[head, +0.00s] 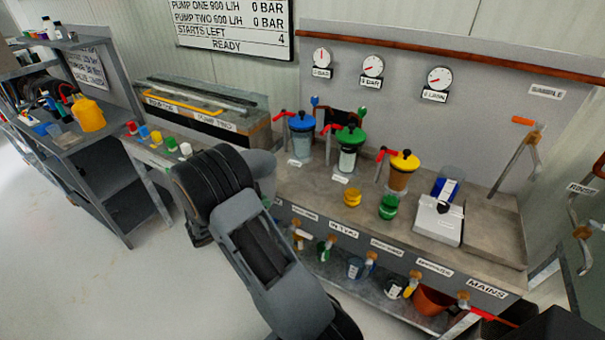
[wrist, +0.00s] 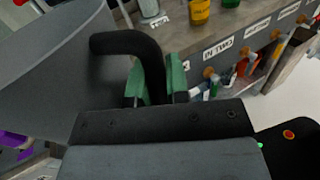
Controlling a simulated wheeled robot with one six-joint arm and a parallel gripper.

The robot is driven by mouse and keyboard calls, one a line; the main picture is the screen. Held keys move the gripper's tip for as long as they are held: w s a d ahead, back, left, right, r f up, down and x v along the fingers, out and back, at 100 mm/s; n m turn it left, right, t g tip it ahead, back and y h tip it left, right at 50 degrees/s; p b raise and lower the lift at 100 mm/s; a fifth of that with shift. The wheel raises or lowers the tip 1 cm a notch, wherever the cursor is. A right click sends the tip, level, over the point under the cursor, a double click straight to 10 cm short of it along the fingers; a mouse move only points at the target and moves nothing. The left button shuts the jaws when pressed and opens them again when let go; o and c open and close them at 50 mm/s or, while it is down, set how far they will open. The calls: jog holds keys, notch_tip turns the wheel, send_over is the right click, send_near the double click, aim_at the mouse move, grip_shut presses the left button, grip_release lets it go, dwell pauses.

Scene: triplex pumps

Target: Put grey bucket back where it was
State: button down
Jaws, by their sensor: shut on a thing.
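The grey bucket (wrist: 60,75) fills the left of the wrist view, close to the camera. Its dark curved handle (wrist: 125,42) runs in between the green fingertips of my gripper (wrist: 157,82), which is shut on it. In the head view a grey piece of the bucket (head: 263,166) shows behind my arm, in front of the left part of the pump bench; most of it is hidden. From these views I cannot tell whether the bucket hangs level or tilted.
The pump bench (head: 300,187) carries blue, green and yellow-topped pumps. Its lower shelf holds several containers and an orange-brown bucket (head: 433,300). Taps (head: 298,238) stick out along its front. A yellow jug (head: 89,115) stands on the left rack. The floor at left (head: 90,275) is clear.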

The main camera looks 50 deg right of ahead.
jog(key=shift+g, duration=0.3)
jog(key=p+x, duration=0.1)
jog(key=x, duration=0.5)
jog(key=f+x, duration=0.1)
jog(key=x, duration=0.5)
jog(key=p+x, duration=0.1)
jog(key=x, duration=0.5)
jog(key=shift+s+f+p, duration=0.2)
jog(key=shift+p, duration=0.15)
jog(key=shift+f, duration=0.1)
jog(key=shift+f, duration=0.1)
jog(key=shift+f, duration=0.15)
jog(key=c, duration=1.1)
grip_release()
